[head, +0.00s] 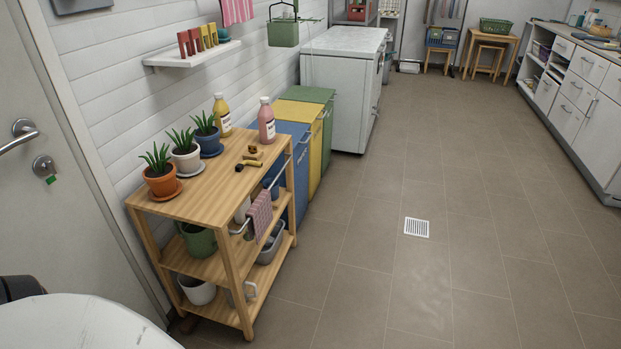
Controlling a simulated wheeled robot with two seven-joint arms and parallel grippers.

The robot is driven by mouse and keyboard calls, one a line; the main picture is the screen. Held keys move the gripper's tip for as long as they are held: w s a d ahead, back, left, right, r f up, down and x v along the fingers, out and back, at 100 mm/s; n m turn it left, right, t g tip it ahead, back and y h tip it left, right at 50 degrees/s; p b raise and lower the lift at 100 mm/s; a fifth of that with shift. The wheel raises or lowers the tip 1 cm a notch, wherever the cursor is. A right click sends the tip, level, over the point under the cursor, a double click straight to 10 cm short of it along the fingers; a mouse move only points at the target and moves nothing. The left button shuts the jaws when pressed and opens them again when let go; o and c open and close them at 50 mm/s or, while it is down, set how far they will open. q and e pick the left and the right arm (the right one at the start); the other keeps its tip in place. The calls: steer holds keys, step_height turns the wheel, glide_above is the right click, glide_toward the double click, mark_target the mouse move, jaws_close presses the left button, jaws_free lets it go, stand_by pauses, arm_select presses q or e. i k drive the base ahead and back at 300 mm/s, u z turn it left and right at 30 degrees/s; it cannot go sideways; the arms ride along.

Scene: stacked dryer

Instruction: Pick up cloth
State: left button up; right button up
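A pink-and-grey checked cloth (261,212) hangs folded over a metal rail on the right end of a wooden shelf cart (205,197). Its lower part hangs beside the cart's middle shelf. A second cloth, pink and white striped (237,11), hangs high on the wall at the top and is cut off by the frame edge. Neither of my grippers shows in the head view, so I cannot see whether they are open or shut.
Potted plants (161,170), a yellow bottle (222,115) and a pink bottle (266,120) stand on the cart. Blue, yellow (319,151) and green bins and a white chest (346,75) stand behind it. The tiled floor (400,270) to the right is clear.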

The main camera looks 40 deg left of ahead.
mark_target(261, 211)
steer(key=u, duration=0.6)
steer(key=i, duration=1.15)
steer(key=u, duration=1.1)
